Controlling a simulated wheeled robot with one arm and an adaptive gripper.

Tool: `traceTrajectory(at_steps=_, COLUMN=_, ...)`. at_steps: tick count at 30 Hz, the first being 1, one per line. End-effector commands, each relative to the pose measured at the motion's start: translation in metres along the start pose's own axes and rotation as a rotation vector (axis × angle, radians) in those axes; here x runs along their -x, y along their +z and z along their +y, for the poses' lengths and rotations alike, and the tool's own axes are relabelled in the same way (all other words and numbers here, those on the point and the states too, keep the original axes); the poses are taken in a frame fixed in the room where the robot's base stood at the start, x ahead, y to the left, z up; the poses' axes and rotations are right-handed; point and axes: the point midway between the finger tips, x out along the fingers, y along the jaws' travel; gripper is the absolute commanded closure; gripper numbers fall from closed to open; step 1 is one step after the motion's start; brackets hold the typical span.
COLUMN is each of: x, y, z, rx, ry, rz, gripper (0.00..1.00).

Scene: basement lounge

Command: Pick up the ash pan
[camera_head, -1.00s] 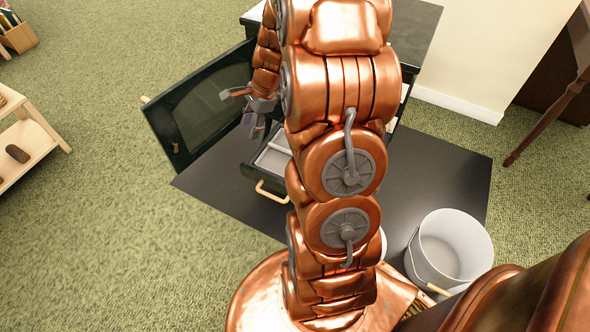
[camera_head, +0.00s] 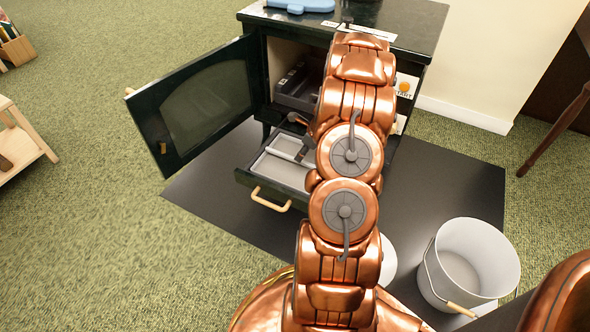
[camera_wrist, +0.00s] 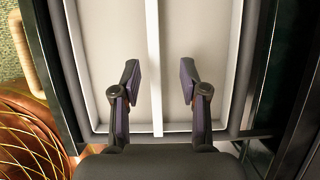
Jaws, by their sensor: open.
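The ash pan (camera_head: 277,174) is a light grey shallow tray with a pale bar across it. It sits in the pulled-out lower drawer (camera_head: 242,179) of a dark stove (camera_head: 415,33). In the wrist view the pan (camera_wrist: 105,45) fills the middle, and its white bar (camera_wrist: 153,60) runs lengthwise through it. My gripper (camera_wrist: 160,75) is open above the pan, with one finger on each side of the bar and clear gaps to both. I cannot tell how far above it the fingertips are.
The stove door (camera_head: 205,100) stands wide open to the left of the drawer. A wooden drawer handle (camera_head: 268,199) faces front. A white bucket (camera_head: 468,262) stands on the black floor mat (camera_head: 440,185) at the right. A blue object (camera_head: 300,5) lies on the stove top.

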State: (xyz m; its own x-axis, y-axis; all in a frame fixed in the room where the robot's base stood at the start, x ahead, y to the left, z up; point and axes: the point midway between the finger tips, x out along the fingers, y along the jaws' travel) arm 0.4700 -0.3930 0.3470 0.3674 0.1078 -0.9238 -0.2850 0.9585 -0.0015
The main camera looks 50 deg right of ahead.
Motion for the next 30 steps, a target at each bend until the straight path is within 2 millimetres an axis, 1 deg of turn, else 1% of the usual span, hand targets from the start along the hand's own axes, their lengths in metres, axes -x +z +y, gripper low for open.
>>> traceTrajectory(at_steps=1, x=-0.007, y=0.0, z=0.001, rx=0.001, ry=0.001, rz=0.0, gripper=0.56)
traceTrajectory(at_steps=5, x=-0.012, y=0.0, z=0.001, rx=0.002, ry=0.001, rz=0.0, gripper=0.56)
traceTrajectory(at_steps=8, x=-0.021, y=0.001, z=0.003, rx=0.002, ry=0.002, rz=0.0, gripper=0.56)
traceTrajectory(at_steps=17, x=-0.058, y=0.001, z=0.008, rx=0.003, ry=0.004, rz=0.0, gripper=0.56)
traceTrajectory(at_steps=20, x=-0.061, y=0.002, z=0.008, rx=0.002, ry=0.004, rz=0.001, gripper=0.56)
traceTrajectory(at_steps=25, x=-0.06, y=0.003, z=0.007, rx=0.002, ry=0.003, rz=0.0, gripper=0.56)
traceTrajectory(at_steps=26, x=-0.06, y=0.003, z=0.007, rx=0.002, ry=0.003, rz=0.0, gripper=0.57)
traceTrajectory(at_steps=30, x=-0.06, y=0.002, z=0.007, rx=0.002, ry=0.003, rz=0.0, gripper=0.72)
